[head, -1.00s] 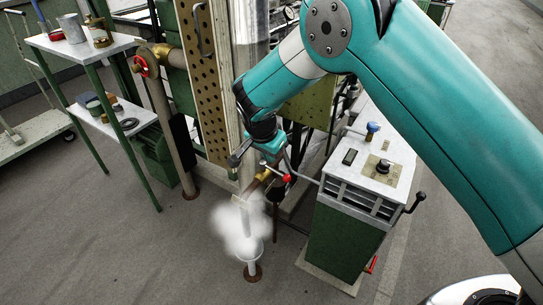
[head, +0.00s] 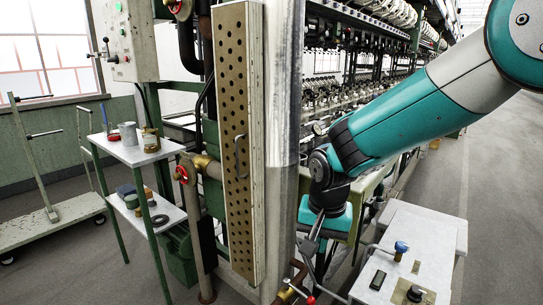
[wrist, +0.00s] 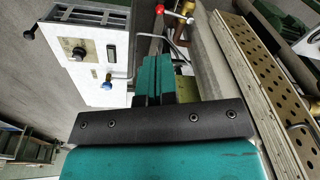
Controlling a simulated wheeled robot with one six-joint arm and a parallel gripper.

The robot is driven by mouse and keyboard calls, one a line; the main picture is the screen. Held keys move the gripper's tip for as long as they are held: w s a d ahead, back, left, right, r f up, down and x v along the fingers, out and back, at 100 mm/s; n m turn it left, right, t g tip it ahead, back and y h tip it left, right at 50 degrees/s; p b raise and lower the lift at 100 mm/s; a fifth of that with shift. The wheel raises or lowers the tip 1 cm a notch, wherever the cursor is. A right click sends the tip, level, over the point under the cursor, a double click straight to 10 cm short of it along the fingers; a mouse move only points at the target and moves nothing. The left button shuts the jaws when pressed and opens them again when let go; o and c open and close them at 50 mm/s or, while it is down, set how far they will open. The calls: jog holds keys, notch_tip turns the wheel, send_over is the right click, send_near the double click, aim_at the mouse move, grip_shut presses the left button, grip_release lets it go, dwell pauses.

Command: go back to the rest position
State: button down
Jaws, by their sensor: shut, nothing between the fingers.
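My gripper (wrist: 153,80) shows in the wrist view as two teal fingers pressed together, with nothing between them.
A white-topped control box (head: 400,262) stands right of the gripper; it also shows in the wrist view (wrist: 98,50). A perforated panel (head: 238,140) stands left of the pipe. A small shelf table (head: 135,152) and cart (head: 50,228) are farther left. Open floor (head: 490,200) lies right.

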jog(key=s+d+r+n+y+p, duration=0.1)
jog(key=s+r+n+p, duration=0.1)
jog(key=s+r, duration=0.3)
jog(key=s+d+r+n+g+y+p, duration=0.1)
jog(key=s+r+n, duration=0.3)
jog(key=s, duration=0.7)
jog(key=s+d+r+n+y+p, duration=0.1)
jog(key=s+d+r+n+p, duration=0.1)
jog(key=s+r, duration=0.5)
jog(key=shift+s+d+r+n+y+p, duration=0.4)
jog(key=shift+s+n, duration=0.25)
jog(key=shift+n, duration=0.45)
